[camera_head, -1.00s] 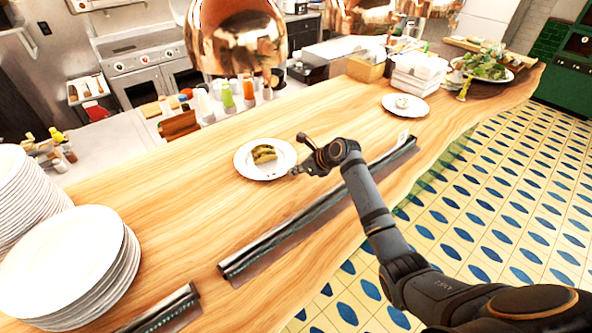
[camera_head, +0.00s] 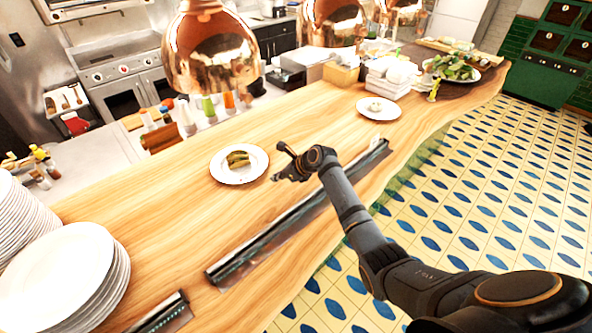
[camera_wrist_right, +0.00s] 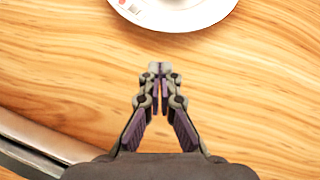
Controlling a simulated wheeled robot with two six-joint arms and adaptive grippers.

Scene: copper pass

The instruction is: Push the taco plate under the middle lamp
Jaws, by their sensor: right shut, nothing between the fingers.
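The taco plate (camera_head: 224,175) is a round white plate on the wooden counter, with tacos (camera_head: 238,159) on it. Three copper lamps hang above the counter; the middle lamp (camera_head: 335,28) is farther back and to the right of the plate. My right gripper (camera_head: 275,178) is shut and empty, low over the counter just right of the plate's rim. In the right wrist view the closed fingertips (camera_wrist_right: 160,68) point toward a white plate (camera_wrist_right: 172,14) cut off by the top edge, with a gap of bare wood between. My left gripper is out of view.
Plate stacks (camera_head: 58,272) stand at the lower left. A metal rail (camera_head: 300,212) runs along the counter's front edge. Another white plate (camera_head: 366,108) stands farther right, before white containers (camera_head: 390,78). Bare wood (camera_head: 310,125) lies between the two plates.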

